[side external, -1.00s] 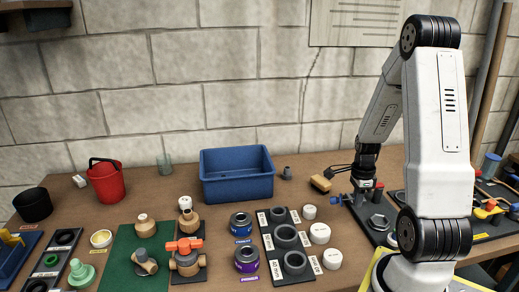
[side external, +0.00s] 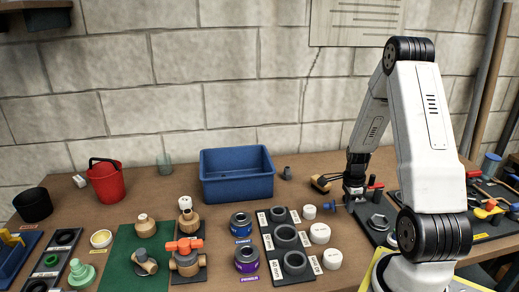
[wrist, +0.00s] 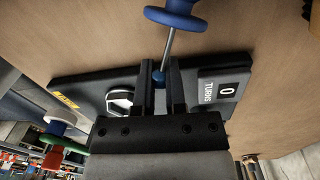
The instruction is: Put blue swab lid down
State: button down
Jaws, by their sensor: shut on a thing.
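My gripper (wrist: 160,85) is shut on a blue piece with a thin metal rod, which I take for the blue swab lid (wrist: 180,16). In the wrist view, the blue end is at the top and the rod runs down to a small blue ball between my fingers. In the side view, my gripper (side external: 354,192) is near the wall side of the bench at right, and the blue lid (side external: 330,206) sticks out to its left, tilted sideways. A blue-ringed can (side external: 241,222) and a purple can (side external: 247,258) stand further left, with dark tops.
A black panel (wrist: 85,85) with a hex nut and a TURNS counter (wrist: 225,88) lies beneath my gripper. A black rack of grey rings (side external: 285,240) and several white caps lie to its left. A blue bin (side external: 237,175) stands behind. Bare bench lies between the bin and the rack.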

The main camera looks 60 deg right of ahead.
jog(key=shift+f, duration=0.9)
jog(key=shift+f, duration=0.15)
jog(key=c, duration=0.7)
grip_release()
jog(key=shift+w+d+r, duration=0.1)
jog(key=shift+d+r, duration=0.05)
jog(key=shift+r, duration=1.15)
jog(key=shift+d+r, duration=0.15)
jog(key=shift+r, duration=1.1)
jog(key=shift+w+d+r, duration=0.1)
jog(key=shift+d+r, duration=0.05)
jog(key=shift+r, duration=1.15)
